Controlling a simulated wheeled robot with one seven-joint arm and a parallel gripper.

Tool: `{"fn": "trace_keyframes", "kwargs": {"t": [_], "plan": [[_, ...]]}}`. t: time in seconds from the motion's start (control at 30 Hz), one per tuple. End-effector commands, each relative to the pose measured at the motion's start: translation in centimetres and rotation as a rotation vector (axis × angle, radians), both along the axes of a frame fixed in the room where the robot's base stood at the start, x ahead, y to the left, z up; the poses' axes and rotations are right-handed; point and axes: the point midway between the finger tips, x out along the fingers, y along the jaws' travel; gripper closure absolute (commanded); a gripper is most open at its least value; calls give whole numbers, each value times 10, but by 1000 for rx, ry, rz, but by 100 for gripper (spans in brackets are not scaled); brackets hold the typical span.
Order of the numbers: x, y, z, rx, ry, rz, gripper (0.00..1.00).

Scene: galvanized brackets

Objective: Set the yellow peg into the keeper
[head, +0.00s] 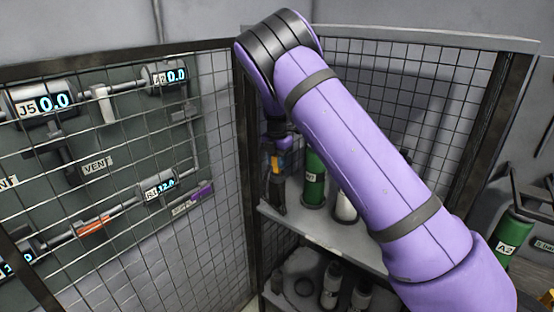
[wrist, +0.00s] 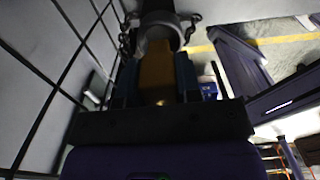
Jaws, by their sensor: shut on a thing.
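In the wrist view the yellow peg (wrist: 157,76) is between the two blue fingers of my gripper (wrist: 157,62), which is shut on it. A grey ring-shaped holder (wrist: 158,30), apparently the keeper, lies at the peg's far end, with small chain-like parts at its sides. The peg's end meets or overlaps the ring in this view; I cannot tell whether it is inside. In the head view my gripper (head: 283,150) is small and dark, partly behind my arm, with a speck of the yellow peg (head: 274,163) showing. The keeper cannot be made out clearly there.
A wire mesh fence (head: 215,130) stands close to the left of my gripper. A green cylinder (head: 313,180) and a white one (head: 345,207) stand on the shelf (head: 335,238) just right of it. Labelled gauges and pipes (head: 95,105) are behind the left mesh.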

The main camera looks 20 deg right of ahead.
Motion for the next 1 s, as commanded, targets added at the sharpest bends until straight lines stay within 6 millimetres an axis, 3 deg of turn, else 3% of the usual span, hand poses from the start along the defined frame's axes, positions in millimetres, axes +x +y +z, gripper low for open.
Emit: {"fn": "trace_keyframes", "kwargs": {"t": [0.93, 0.97, 1.0], "plan": [[0, 0, -29, 0, 0, -1, 95], [0, 0, -28, 0, 0, -1, 64], [0, 0, -28, 1, -1, -1, 55]]}}
